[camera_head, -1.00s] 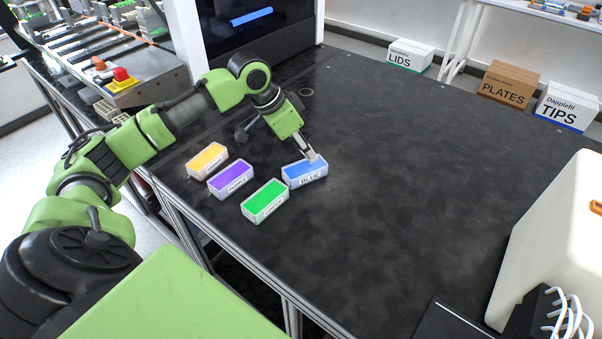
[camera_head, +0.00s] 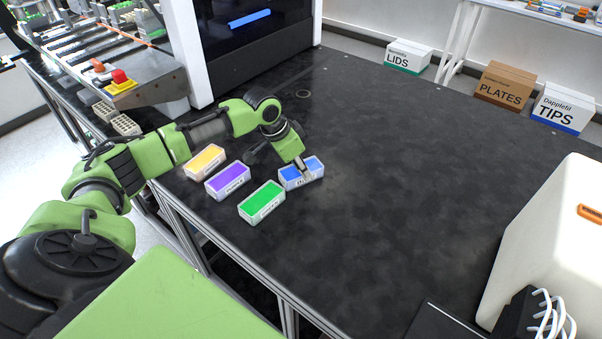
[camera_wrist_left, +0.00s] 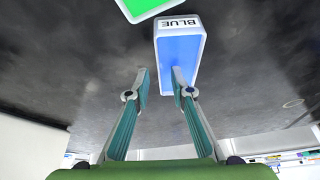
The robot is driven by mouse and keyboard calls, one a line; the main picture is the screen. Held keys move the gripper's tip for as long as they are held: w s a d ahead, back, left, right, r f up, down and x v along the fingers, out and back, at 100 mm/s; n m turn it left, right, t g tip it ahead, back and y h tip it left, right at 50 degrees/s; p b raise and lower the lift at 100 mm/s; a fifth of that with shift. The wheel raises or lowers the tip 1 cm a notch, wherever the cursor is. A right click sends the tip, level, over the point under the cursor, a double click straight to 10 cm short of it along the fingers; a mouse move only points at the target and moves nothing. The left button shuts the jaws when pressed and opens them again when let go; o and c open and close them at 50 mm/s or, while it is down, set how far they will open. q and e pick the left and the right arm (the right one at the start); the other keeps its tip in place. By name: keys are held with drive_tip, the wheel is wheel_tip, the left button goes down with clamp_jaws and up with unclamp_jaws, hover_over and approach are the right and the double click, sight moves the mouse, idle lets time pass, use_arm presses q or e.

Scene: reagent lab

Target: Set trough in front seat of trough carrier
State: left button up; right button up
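The blue trough (camera_head: 290,178), a small white-walled tub with blue contents labelled BLUE, stands upright on the black table. It also shows in the left wrist view (camera_wrist_left: 181,52). My left gripper (camera_head: 302,169) is just over it. Contact cannot be told. Green (camera_head: 262,202), purple (camera_head: 228,180) and yellow (camera_head: 205,161) troughs stand nearby. I cannot make out a trough carrier for certain. My right gripper is not in view.
A deck device with a red button (camera_head: 120,78) and small beige racks (camera_head: 125,125) are at the left. A dark-fronted white machine (camera_head: 183,50) stands behind. A white device (camera_head: 550,235) stands at the right.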

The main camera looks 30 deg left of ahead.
use_arm(q)
drive_tip(key=x, duration=0.3)
drive_tip(key=shift+w+d+f, duration=0.1)
drive_tip(key=shift+d+f, duration=0.05)
drive_tip(key=shift+c, duration=0.5)
clamp_jaws()
